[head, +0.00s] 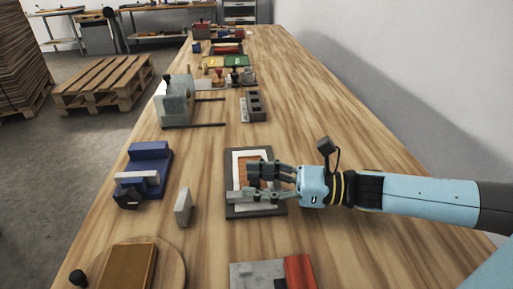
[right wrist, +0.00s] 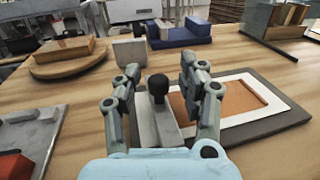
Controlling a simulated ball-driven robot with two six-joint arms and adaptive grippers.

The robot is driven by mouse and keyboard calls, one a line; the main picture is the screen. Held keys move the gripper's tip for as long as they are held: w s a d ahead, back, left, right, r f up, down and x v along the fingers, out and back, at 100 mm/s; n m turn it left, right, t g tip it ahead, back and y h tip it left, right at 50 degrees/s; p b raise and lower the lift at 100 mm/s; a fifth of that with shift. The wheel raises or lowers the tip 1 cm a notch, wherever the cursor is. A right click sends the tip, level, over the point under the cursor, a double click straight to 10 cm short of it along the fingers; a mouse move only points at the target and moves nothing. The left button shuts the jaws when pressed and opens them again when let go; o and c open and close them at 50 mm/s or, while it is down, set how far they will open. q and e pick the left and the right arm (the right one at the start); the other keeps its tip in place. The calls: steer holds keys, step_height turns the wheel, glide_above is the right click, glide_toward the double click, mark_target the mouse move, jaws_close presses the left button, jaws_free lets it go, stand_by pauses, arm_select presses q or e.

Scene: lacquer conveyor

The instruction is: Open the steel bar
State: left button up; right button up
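A grey steel bar (right wrist: 160,125) with a black knob (right wrist: 157,88) shows in the right wrist view, along the near edge of a framed panel. The panel has a dark base plate (head: 233,158), a white border (right wrist: 228,124) and an orange-brown inner face (right wrist: 228,98). My right gripper (right wrist: 160,72) is open, with one finger on each side of the knob and bar. Visible gaps separate the fingers from the knob. My left gripper is out of view.
A small grey block (head: 183,207) and a blue fixture (head: 150,165) stand left of the panel. A round wooden board (head: 172,270) and a grey-red block (head: 299,272) lie nearer. A grey machine with rods (head: 178,103) stands farther back. The table's right side is mostly clear.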

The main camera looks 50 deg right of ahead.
steer(key=shift+w+a, duration=0.15)
steer(key=v, duration=1.2)
stand_by(0.4)
